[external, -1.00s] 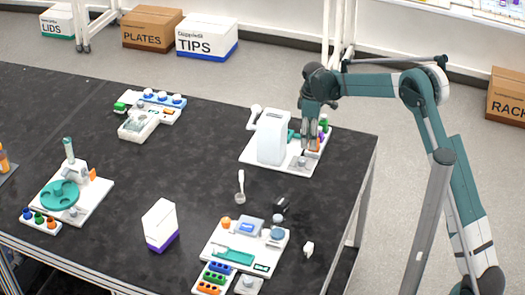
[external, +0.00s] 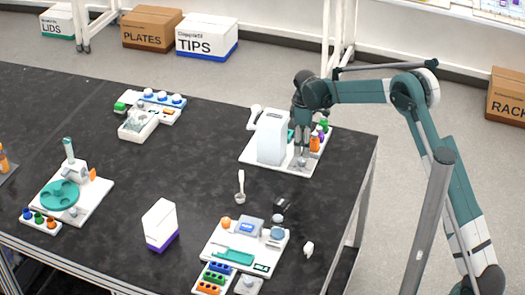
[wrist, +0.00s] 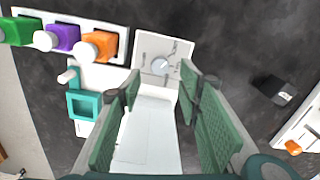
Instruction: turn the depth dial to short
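The depth dial looks to be the grey round knob (wrist: 160,66) on a small white plate with dark marks, just beyond my fingertips in the wrist view. I cannot read the marks or its setting. In the external view the knob (external: 301,163) shows at the front of the white base, below my gripper (external: 302,144). My gripper (wrist: 162,88) is open, its green-padded fingers wide apart with nothing held. The tall white housing (external: 271,138) stands just left of my gripper; it also appears between the fingers in the wrist view (wrist: 148,135).
A teal square frame (wrist: 84,105) lies left of my fingers. A small black item (wrist: 275,89) lies to the right. Dark tabletop between is clear.

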